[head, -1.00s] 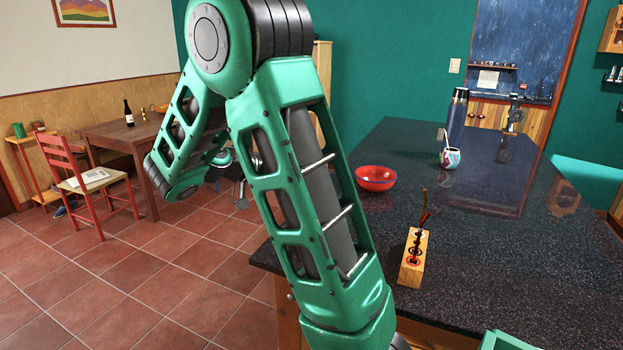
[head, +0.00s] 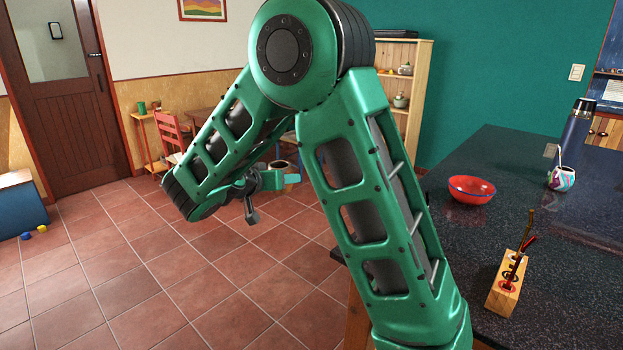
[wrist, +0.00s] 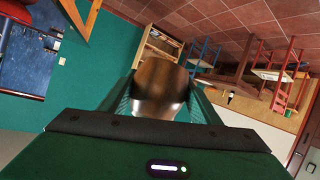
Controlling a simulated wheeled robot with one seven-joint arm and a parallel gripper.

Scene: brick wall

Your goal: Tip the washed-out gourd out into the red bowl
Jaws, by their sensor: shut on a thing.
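My gripper (head: 284,174) is out over the tiled floor, left of the counter and partly behind my own arm. It is shut on a brown gourd (wrist: 158,88), which fills the gap between the green fingers in the wrist view. In the head view the gourd (head: 281,163) is small and partly covered; its contents cannot be made out. The red bowl (head: 472,194) stands upright on the dark counter, near its left edge, well apart from my gripper and to its right.
On the counter (head: 470,245), a colourful gourd with a straw (head: 562,178) and a blue flask (head: 577,130) stand right of the bowl. A wooden block holding thin tools (head: 505,290) stands nearer. A shelf (head: 408,85) stands behind. The floor at left is mostly free.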

